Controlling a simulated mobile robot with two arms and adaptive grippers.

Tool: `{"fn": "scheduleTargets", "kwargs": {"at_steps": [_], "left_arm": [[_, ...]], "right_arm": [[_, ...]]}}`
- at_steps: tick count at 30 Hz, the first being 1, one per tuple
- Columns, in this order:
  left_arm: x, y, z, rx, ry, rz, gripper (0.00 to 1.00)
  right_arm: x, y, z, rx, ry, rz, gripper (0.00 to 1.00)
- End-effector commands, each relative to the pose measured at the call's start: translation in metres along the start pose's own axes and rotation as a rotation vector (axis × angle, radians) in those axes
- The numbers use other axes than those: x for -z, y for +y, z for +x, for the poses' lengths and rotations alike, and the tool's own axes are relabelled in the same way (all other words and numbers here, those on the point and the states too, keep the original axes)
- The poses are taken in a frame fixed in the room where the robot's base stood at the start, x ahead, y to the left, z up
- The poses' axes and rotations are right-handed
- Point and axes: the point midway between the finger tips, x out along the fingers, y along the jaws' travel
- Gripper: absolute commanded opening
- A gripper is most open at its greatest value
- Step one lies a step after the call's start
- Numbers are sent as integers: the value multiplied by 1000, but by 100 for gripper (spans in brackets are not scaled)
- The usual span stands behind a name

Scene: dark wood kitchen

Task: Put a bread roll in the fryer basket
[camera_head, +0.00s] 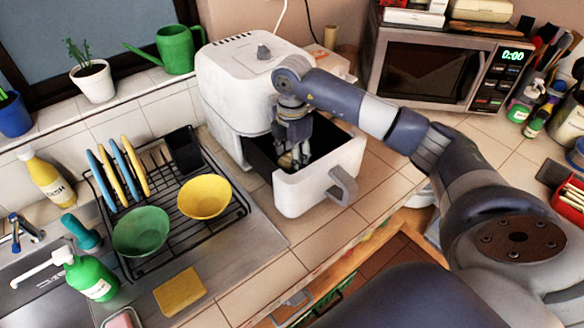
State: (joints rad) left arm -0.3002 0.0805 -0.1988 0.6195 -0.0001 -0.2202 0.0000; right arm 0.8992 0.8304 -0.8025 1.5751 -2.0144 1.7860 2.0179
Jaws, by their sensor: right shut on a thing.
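The white air fryer (229,77) stands on the tiled counter against the wall. Its fryer basket (308,188) is pulled out toward me, with a grey handle at the front. My right gripper (296,160) points down inside the open basket. It is shut on a small tan bread roll (286,160), which shows low between the fingers. The basket's front and side walls and my fingers hide part of the roll, so I cannot tell if it touches the basket floor. My left gripper is not in view.
A black dish rack (228,217) with plates and yellow and green bowls stands left of the fryer. A microwave (430,75) stands at the back right. Below the counter edge, an open drawer (310,308) shows. Counter right of the basket is clear.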

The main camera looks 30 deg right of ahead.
Motion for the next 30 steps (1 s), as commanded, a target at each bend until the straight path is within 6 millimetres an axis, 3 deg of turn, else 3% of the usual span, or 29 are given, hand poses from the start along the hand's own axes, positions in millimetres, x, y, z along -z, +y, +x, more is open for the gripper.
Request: {"fn": "scheduleTargets", "kwargs": {"at_steps": [9,22,23,25,30], "left_arm": [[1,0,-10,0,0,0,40],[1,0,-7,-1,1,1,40],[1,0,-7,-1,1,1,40],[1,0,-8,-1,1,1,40],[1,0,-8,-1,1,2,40]], "right_arm": [[0,-1,39,2,1,-1,21],[0,0,48,0,0,-1,21],[0,0,48,-1,0,-1,45],[0,0,48,-1,0,-1,61],[0,0,48,0,0,-1,63]]}}
